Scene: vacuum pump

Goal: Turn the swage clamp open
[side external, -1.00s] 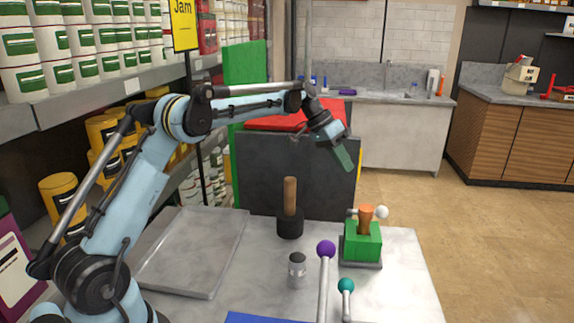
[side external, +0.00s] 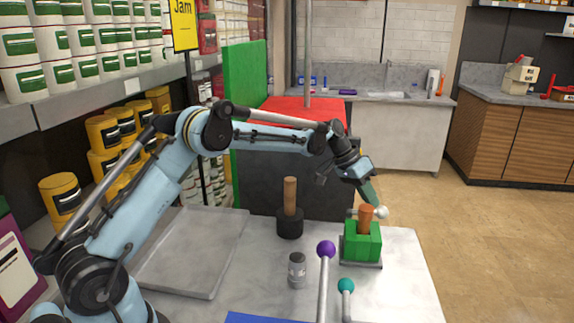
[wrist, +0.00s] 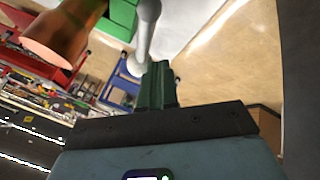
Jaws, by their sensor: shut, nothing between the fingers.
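The swage clamp is a green block (side external: 362,242) on a grey base at the right of the table, with a copper-coloured tube (side external: 366,220) standing up from it. A short lever with a white ball (side external: 382,212) is at its top. In the wrist view the white lever (wrist: 147,25) reaches down toward my fingertips, and the copper tube (wrist: 62,32) is at upper left. My gripper (side external: 373,201) points down just above the white ball. Its dark green fingers (wrist: 157,84) are shut and empty, close to the ball; I cannot tell whether they touch it.
A wooden handle (side external: 290,194) stands in a black holder left of the clamp. A small grey cylinder (side external: 297,270), a purple-ball lever (side external: 326,249) and a teal-ball lever (side external: 346,285) stand nearer the front. A grey tray (side external: 200,255) lies at left.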

